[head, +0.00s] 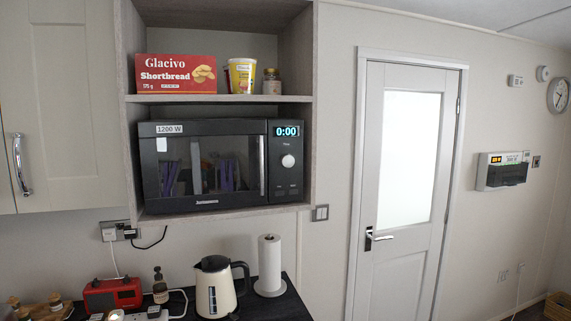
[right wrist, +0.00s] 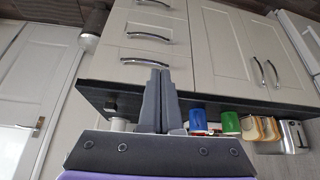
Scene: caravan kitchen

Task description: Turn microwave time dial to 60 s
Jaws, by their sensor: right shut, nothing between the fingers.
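The black microwave (head: 206,205) sits in an open cupboard niche in the head view. Its display (head: 287,131) reads 0:00. The round white time dial (head: 288,161) is below the display on the right-hand panel. The microwave door is shut. My right gripper (right wrist: 158,72) shows only in the right wrist view, with its grey fingers together and nothing between them. It is away from the microwave, which is not in that view. My left gripper is in neither view.
A shelf above the microwave holds a shortbread box (head: 175,74), a yellow tub (head: 241,76) and a jar (head: 272,82). Below are a kettle (head: 215,287), a paper towel roll (head: 270,262) and a red radio (head: 113,295). The right wrist view shows drawers (right wrist: 145,60), mugs and a toaster (right wrist: 290,138).

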